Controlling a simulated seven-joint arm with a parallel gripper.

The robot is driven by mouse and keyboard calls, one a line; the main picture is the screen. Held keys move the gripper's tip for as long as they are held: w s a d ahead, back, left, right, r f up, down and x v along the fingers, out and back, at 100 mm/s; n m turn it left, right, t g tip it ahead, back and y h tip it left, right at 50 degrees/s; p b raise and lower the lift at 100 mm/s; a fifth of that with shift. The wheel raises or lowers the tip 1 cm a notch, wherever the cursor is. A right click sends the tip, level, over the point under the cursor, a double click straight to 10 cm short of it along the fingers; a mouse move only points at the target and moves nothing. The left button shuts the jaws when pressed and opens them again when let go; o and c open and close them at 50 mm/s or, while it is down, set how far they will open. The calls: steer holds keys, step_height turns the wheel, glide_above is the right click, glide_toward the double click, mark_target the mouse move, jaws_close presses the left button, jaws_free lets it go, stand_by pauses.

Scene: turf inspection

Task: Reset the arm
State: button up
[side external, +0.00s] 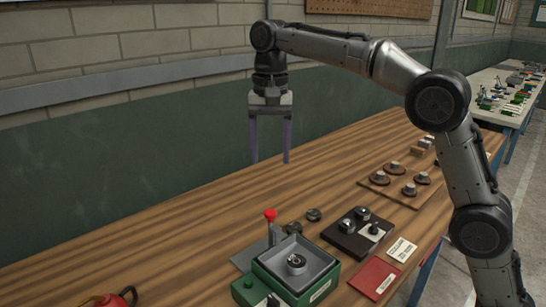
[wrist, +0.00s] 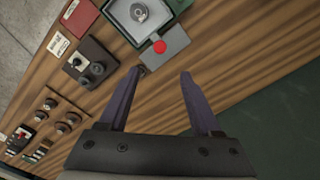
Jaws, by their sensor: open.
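My gripper (side external: 270,158) is open and empty, raised well above the wooden bench (side external: 190,238), with its fingers pointing down. In the wrist view its two purple-grey fingers (wrist: 157,84) are spread apart with nothing between them. Below and to the right of it in the side view stands a green box (side external: 327,288) with a grey tray top holding a small round metal part (side external: 296,262). A lever with a red knob (side external: 270,215) rises beside the box. The red knob also shows in the wrist view (wrist: 159,47), just beyond the fingertips.
A black block with knobs (side external: 345,237), a red booklet (side external: 374,278), a white card (side external: 401,250) and a brown board with round pieces (side external: 387,192) lie along the right. A green-grey wall (side external: 60,195) runs behind the bench.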

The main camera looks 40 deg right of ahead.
steer(key=s+d+r+t, duration=0.2)
steer(key=s+d+r, duration=0.1)
steer(key=s+r, duration=0.4)
steer(key=s+d+t, duration=0.1)
steer(key=s+d, duration=0.2)
steer(key=s, duration=0.8)
steer(key=s+d+f+n+t, duration=0.2)
steer(key=s+f+n, duration=0.7)
steer(key=f, duration=0.7)
steer(key=shift+s+t, duration=0.3)
steer(key=shift+s, duration=1.35)
